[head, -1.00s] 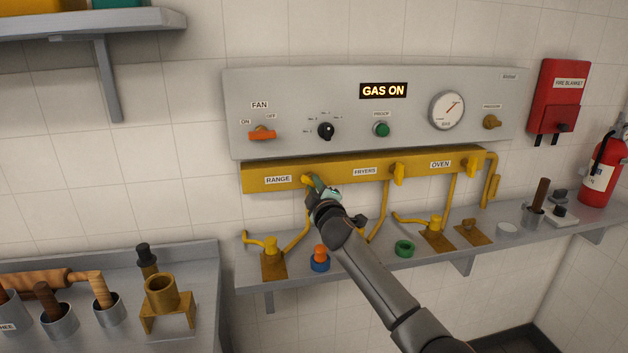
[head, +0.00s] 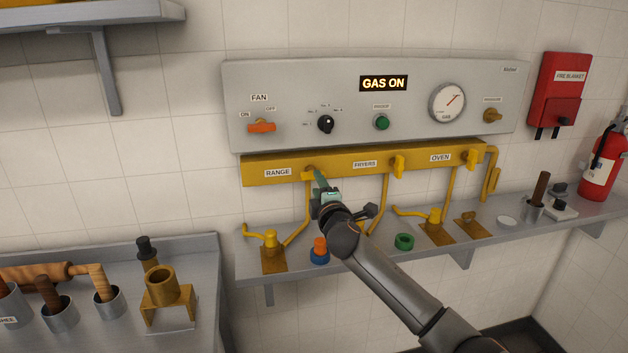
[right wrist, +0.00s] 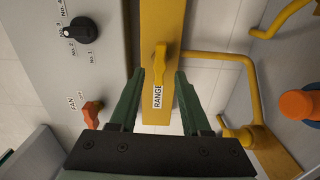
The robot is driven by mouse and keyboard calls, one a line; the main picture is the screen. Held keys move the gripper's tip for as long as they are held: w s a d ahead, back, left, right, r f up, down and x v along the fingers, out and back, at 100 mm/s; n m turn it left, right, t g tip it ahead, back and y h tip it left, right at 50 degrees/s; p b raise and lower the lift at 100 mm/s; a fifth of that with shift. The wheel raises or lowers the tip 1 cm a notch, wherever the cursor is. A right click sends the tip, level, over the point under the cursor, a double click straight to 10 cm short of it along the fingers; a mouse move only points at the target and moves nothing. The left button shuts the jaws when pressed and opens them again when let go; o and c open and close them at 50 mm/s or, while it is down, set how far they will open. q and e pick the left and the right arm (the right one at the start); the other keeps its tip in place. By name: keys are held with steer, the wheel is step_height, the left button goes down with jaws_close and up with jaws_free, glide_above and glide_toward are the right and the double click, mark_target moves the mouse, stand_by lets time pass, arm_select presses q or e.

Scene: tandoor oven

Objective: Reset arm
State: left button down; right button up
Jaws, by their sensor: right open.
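My right gripper (head: 317,176) is in front of the yellow gas manifold (head: 215,173), by the RANGE valve. Its green fingers are open and empty. In the right wrist view my right gripper (right wrist: 159,72) has one finger on each side of the yellow RANGE handle (right wrist: 160,62) in the picture. That handle lies lengthwise along the manifold. In the head view the fingers partly hide it. Whether the fingers touch it, I cannot tell. My left gripper is in neither view.
The panel display (head: 383,83) reads GAS ON. The FRYERS handle (head: 398,166) and OVEN handle (head: 472,158) are to the right. Below is a shelf (head: 380,254) with an orange-and-blue knob (head: 320,250) and a green ring (head: 404,242). A fire extinguisher (head: 602,165) stands at far right.

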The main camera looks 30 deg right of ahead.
steer(key=v, duration=0.2)
steer(key=shift+s+a, duration=0.1)
steer(key=shift+s, duration=0.3)
steer(key=s+a+f+m+g+y, duration=0.1)
steer(key=s+a+f+y, duration=0.2)
steer(key=f, duration=0.5)
steer(key=s+a+f+m+g, duration=0.2)
steer(key=s+a+f, duration=0.2)
steer(key=s+f, duration=0.3)
steer(key=s+a+f+m+g+y, duration=0.1)
steer(key=s+a+f+y, duration=0.15)
steer(key=f, duration=0.65)
steer(key=s+a+f+m+g, duration=0.1)
steer(key=s+a+f+m, duration=0.1)
steer(key=s, duration=0.6)
steer(key=s+a+f+m+g+y, duration=0.1)
steer(key=s+a+f+m, duration=0.2)
steer(key=s+f, duration=0.3)
steer(key=s+a+f+m+g, duration=0.2)
steer(key=s+f, duration=0.3)
steer(key=s, duration=0.7)
steer(key=shift+a+m, duration=0.3)
steer(key=shift+m, duration=0.5)
steer(key=shift+f+y, duration=0.15)
steer(key=shift+y, duration=0.1)
